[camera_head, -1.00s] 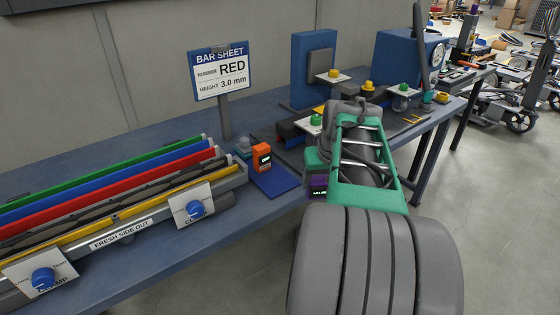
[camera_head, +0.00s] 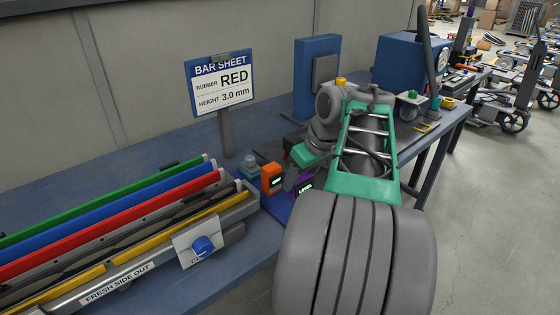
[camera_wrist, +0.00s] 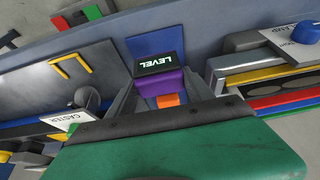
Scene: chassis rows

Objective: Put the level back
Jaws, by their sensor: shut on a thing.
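The level (camera_head: 305,190) is a small purple block with a dark screen reading LEVEL. It also shows in the wrist view (camera_wrist: 158,75), held between my gripper's grey fingers (camera_wrist: 160,90). My gripper (camera_head: 298,178) is shut on it, over or beside a blue mat (camera_head: 278,207) on the bench. In the wrist view, the bare blue mat (camera_wrist: 155,42) lies just beyond the level's screen end. I cannot tell whether the level touches the mat. An orange device (camera_head: 271,178) with a small screen stands just left of the level. The arm hides part of the mat.
A rail fixture with coloured bars (camera_head: 110,235) and a blue clamp knob (camera_head: 203,245) lies left of the mat. A BAR SHEET sign (camera_head: 220,85) stands behind. A blue upright block (camera_head: 317,75) and a blue machine (camera_head: 405,65) stand farther back.

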